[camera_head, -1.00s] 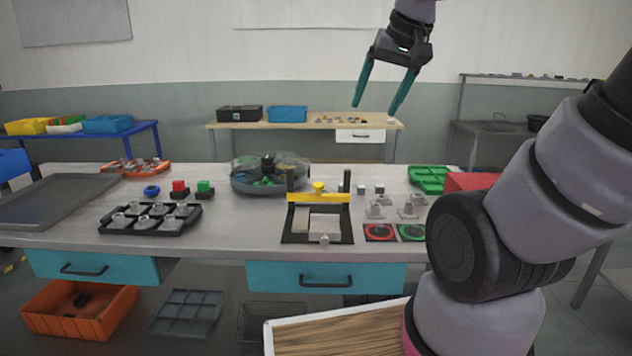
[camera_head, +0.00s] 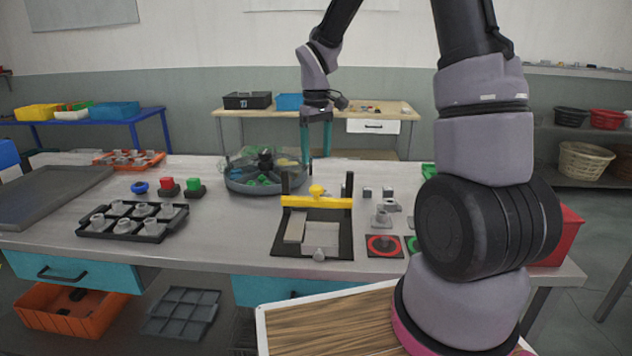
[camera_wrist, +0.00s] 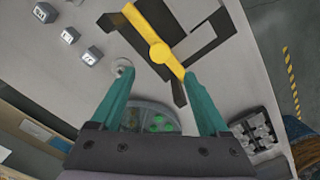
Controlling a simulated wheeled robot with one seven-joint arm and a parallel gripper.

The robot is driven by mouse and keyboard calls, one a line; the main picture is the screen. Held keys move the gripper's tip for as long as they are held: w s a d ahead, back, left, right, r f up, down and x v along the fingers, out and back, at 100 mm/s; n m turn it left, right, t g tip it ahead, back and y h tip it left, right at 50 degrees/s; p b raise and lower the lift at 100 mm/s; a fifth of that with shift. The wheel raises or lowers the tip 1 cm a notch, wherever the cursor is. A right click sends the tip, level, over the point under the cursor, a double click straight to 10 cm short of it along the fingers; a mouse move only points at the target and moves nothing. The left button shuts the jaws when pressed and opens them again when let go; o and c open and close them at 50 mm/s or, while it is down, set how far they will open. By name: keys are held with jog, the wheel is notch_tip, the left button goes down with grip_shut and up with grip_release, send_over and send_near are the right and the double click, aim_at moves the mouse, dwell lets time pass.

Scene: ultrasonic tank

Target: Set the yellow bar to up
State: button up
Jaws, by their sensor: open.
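The yellow bar (camera_head: 331,203) with a round knob (camera_head: 317,190) at its middle lies level across a black-framed fixture (camera_head: 277,246). It crosses low on two upright black posts, which rise above it. In the wrist view the bar (camera_wrist: 142,27) runs slantwise above my fingertips in the picture. My gripper (camera_head: 316,152) is open and empty, pointing down, high up and behind the fixture in the head view. In the wrist view my two teal fingers (camera_wrist: 157,76) are spread. The right fingertip overlaps the bar's near end in the picture; I cannot tell any contact.
A round divided tray (camera_head: 240,183) stands left of the fixture. A black tray of grey parts (camera_head: 85,228), a red button (camera_head: 167,184) and a green button (camera_head: 195,185) are farther left. Small grey blocks (camera_head: 367,192) and a red-ringed pad (camera_head: 384,253) lie right.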

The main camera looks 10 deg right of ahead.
aim_at(317, 187)
notch_tip(317, 187, down, 10)
jog(key=shift+r, duration=0.15)
dwell(0.3)
grip_shut()
jog(key=shift+r, duration=0.1)
dwell(1.2)
